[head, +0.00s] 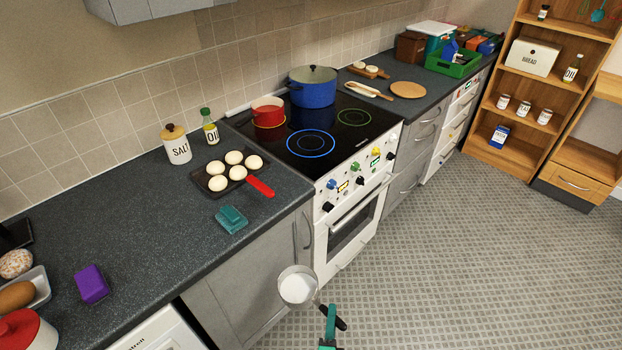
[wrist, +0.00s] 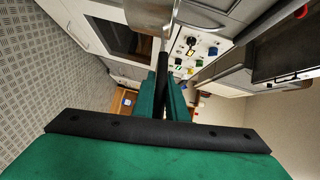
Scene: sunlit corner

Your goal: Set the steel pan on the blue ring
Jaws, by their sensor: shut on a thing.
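The steel pan (head: 297,287) hangs in front of the counter, over the floor side, with something white inside it. My gripper (head: 330,314) is shut on its dark handle, to the lower right of the pan. In the wrist view the green fingers (wrist: 166,98) close around the black handle, and part of the pan's steel side (wrist: 150,14) shows at the top. The blue ring (head: 311,143) is on the front left of the black glass hob, with nothing on it. The pan is well apart from the hob.
A red pot (head: 268,113) stands just behind and left of the blue ring. A blue lidded pot (head: 313,88) stands at the back. A green ring (head: 353,117) is bare.

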